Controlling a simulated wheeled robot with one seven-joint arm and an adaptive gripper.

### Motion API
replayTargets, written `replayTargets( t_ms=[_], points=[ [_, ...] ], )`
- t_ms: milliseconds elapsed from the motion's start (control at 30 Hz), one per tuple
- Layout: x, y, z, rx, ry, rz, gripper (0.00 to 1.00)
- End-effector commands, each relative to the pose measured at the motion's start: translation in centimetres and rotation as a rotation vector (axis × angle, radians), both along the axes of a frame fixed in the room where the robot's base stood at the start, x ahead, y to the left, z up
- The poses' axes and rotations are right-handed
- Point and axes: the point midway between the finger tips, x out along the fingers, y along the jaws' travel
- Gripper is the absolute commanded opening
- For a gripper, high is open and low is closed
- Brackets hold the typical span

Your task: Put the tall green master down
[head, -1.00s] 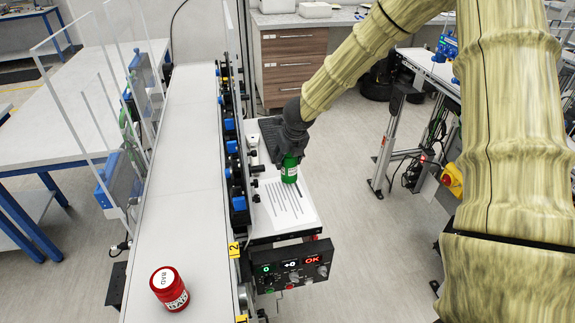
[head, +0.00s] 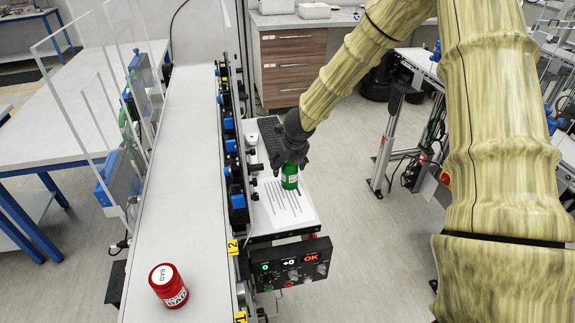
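The green master (head: 289,177) is a green cylinder with a pale label, upright on or just over the white sheet with dark lines (head: 293,214), beside the conveyor. My gripper (head: 289,164) is directly above it, pointing down. Its dark fingers look spread to either side of the top of the green cylinder, which they partly hide. I cannot tell for certain whether the base touches the sheet.
A red jar marked BAD (head: 168,286) stands on the near end of the white conveyor belt (head: 183,150). Blue-and-black guide fittings line the belt's right edge. Clear panels stand left of the belt.

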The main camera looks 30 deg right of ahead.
Motion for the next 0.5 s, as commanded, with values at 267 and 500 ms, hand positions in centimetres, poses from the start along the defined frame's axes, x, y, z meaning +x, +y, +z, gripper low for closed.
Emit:
replayTargets(
  t_ms=[267,500],
  points=[
    [0.0,0.0,0.4,0.000,0.000,0.000,0.70],
    [-0.8,0.1,2.4,0.002,-0.002,-0.002,0.70]
  ],
)
